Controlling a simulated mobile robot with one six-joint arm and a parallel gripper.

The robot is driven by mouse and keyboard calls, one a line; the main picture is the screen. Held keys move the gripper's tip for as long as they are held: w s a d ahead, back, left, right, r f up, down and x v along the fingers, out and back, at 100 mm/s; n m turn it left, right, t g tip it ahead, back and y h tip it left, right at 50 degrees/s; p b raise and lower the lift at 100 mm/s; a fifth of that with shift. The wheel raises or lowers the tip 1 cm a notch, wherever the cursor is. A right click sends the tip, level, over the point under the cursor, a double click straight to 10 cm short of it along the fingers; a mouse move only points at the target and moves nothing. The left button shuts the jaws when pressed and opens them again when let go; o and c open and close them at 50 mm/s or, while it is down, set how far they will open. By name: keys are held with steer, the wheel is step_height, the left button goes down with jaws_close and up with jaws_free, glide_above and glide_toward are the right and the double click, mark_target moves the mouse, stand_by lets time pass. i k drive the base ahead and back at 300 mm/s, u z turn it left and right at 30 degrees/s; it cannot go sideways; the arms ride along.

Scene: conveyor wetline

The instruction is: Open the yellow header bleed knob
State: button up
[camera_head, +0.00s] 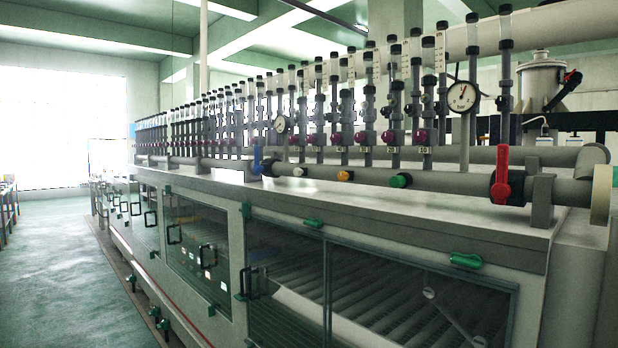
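The yellow header bleed knob (345,175) is a small yellow-orange cap on the front of the grey header pipe (455,183). The pipe runs along the top of the long wet-line machine. A white knob (299,171) sits to its left and a green knob (400,180) to its right on the same pipe. The yellow knob is small here, and I cannot tell how far it is turned. My gripper is not in view.
A red lever valve (501,176) stands at the pipe's right end and a blue lever (257,160) further left. Flowmeter tubes with magenta knobs rise behind the pipe. Green latches (466,260) and black handles (247,283) stick out in front. Open floor (60,265) lies left.

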mark_target(342, 176)
steer(key=z, duration=0.6)
steer(key=k, duration=0.15)
steer(key=u, duration=2.45)
steer(key=k, duration=0.7)
steer(key=z, duration=0.2)
steer(key=i, duration=1.7)
steer(key=u, duration=0.2)
